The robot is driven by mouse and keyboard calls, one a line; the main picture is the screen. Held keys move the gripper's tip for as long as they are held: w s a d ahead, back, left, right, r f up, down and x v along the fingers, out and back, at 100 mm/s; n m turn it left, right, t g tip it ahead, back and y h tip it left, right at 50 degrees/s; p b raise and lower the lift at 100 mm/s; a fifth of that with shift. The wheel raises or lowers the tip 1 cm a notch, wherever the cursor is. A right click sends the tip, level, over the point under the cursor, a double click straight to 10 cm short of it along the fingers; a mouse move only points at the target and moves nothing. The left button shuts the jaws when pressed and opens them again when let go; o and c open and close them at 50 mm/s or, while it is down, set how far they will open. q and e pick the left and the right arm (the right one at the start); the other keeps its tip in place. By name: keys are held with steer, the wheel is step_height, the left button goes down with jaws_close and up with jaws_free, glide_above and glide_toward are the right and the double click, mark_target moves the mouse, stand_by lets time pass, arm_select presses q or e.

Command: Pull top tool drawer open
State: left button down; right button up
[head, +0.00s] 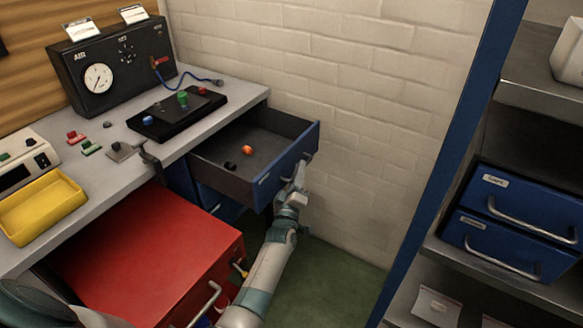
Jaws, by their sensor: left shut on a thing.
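The top tool drawer (267,182) is a blue-fronted drawer under the right end of the workbench. It is pulled well out, and its dark inside shows an orange round piece (247,150) and a small black piece (230,166). My left gripper (300,175) is at the drawer's front face, shut on the drawer handle (304,160). The gripper hides much of the handle. My right gripper is not in view.
A red cabinet (150,255) stands below the bench, left of my arm. The grey benchtop (115,185) holds a yellow tray (42,207) and an air gauge box (112,65). A white brick wall is behind; blue shelving (440,160) stands at right.

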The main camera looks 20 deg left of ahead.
arm_select(q)
steer(key=d, duration=0.4)
steer(key=s+d, duration=0.1)
steer(key=d, duration=0.1)
steer(key=shift+f, duration=0.1)
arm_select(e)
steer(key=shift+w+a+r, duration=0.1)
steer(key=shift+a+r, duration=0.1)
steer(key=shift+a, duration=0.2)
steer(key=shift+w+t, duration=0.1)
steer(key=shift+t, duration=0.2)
arm_select(q)
steer(key=c, duration=2.1)
jaws_free()
steer(key=shift+a, duration=0.1)
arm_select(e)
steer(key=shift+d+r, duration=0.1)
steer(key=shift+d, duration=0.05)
